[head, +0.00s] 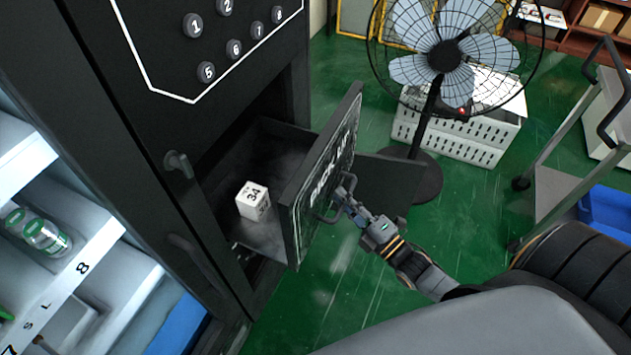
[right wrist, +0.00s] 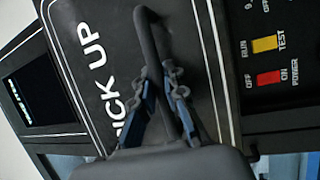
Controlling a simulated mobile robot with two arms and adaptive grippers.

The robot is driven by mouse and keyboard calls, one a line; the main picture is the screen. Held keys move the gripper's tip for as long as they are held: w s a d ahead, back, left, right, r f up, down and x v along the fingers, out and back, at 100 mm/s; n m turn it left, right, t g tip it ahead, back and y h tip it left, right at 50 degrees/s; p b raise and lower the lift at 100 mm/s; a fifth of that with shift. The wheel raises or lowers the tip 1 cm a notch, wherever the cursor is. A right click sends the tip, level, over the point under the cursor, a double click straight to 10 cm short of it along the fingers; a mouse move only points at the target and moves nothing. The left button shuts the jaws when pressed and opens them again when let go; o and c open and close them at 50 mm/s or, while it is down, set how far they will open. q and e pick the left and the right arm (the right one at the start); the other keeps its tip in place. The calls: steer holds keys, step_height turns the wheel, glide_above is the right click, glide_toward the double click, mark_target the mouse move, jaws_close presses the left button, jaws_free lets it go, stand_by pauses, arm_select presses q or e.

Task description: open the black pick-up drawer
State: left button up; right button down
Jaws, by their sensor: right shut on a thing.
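The black pick-up drawer (head: 322,171) is pulled out of the black vending machine in the head view, with its front panel standing away from the cabinet. A white box marked 34 (head: 253,201) sits inside it. My right gripper (head: 341,200) is shut on the drawer's handle at the front panel. The right wrist view shows both fingers (right wrist: 163,88) around the dark handle bar (right wrist: 150,40), beside the "PICK UP" lettering on the panel (right wrist: 88,30). My left gripper is not in view.
Numbered buttons (head: 226,47) are on the machine above the drawer. A fan (head: 443,55) stands on the green floor behind the drawer, before a white crate (head: 467,139). A cart (head: 566,185) stands at right. Open shelves with bottles (head: 45,236) are at left.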

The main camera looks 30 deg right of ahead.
steer(key=s+d+p, duration=0.1)
steer(key=s+d, duration=0.3)
steer(key=s, duration=0.2)
steer(key=shift+d, duration=0.35)
steer(key=shift+f, duration=0.1)
steer(key=c, duration=1.4)
jaws_free()
steer(key=shift+o, duration=0.2)
steer(key=v, duration=1.2)
